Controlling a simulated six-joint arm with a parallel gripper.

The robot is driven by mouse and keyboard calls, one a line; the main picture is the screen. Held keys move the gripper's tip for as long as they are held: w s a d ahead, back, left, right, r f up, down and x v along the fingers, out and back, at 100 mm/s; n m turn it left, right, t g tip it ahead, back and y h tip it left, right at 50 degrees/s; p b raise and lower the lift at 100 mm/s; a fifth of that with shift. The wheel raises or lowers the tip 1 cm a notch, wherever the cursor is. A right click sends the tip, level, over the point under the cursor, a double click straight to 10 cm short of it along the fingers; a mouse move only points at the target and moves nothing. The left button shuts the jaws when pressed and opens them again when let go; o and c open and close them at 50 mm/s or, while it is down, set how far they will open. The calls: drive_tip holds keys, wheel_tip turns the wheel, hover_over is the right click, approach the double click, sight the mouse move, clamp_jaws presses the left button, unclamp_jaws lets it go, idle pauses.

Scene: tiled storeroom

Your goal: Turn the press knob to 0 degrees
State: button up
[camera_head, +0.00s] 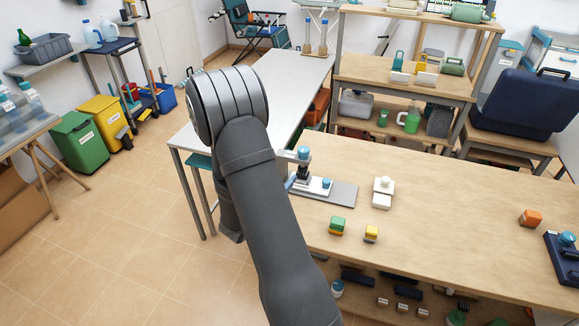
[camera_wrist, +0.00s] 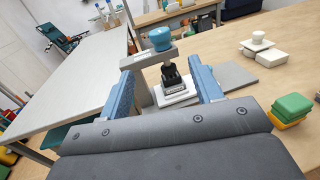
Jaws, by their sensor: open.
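The press (camera_wrist: 140,60) has a grey frame with a round blue knob (camera_wrist: 160,39) on top and a black stamp part below it. It stands upright on a grey plate on the wooden bench. In the head view the knob (camera_head: 304,152) shows just right of my arm. My gripper (camera_wrist: 163,74) is open and empty, with its blue-padded fingers apart. In the wrist view the press appears between the fingers, and the knob appears beyond and above the tips. I cannot see any contact. My arm hides most of the gripper in the head view. The knob's angle mark is not readable.
An orange block (camera_head: 530,218) and another blue-knobbed device (camera_head: 566,240) are at far right. The bench's middle is clear.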

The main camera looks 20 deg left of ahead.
sight(300, 154)
drive_tip(key=shift+v, duration=1.15)
drive_tip(key=shift+w, duration=0.15)
drive_tip(key=x, duration=1.7)
drive_tip(key=shift+w, duration=0.15)
